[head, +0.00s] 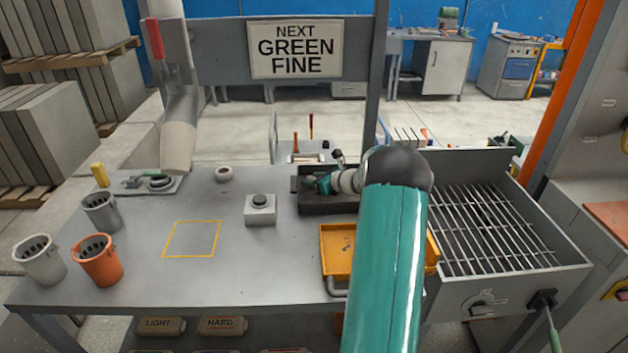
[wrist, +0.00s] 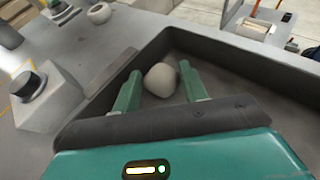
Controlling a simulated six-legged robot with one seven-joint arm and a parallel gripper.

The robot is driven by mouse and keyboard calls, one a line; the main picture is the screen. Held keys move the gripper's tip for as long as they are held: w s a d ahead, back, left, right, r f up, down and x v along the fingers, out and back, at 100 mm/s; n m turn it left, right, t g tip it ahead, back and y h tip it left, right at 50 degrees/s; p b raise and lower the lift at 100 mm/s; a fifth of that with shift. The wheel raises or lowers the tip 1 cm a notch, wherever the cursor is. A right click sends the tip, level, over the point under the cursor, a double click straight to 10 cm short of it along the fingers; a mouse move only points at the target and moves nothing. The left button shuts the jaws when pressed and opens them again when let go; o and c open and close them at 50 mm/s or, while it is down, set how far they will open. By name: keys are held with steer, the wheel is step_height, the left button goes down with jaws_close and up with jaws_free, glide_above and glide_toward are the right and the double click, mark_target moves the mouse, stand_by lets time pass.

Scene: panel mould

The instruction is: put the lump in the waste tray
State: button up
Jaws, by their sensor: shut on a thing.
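My gripper (head: 316,183) is at the dark tray (head: 335,208) near the back of the bench, right of centre. In the wrist view my gripper (wrist: 157,86) has one green finger on each side of a pale grey, rounded lump (wrist: 160,80) and is shut on it. The lump is inside the outline of the dark tray (wrist: 95,98), near a corner of its walls. I cannot tell whether it touches the tray floor. In the head view the lump is too small or hidden to make out. No label shows which tray is for waste.
A yellow-orange tray (head: 338,250) stands in front of the dark tray, partly behind my arm. A grey block with a round button (head: 260,209) stands left. A small pale round piece (head: 223,174) lies farther back. Buckets (head: 97,260) stand at left; a barred grate (head: 490,230) is at right.

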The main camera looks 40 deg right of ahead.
steer(key=shift+f, duration=0.1)
steer(key=o, duration=0.7)
steer(key=shift+o, duration=0.2)
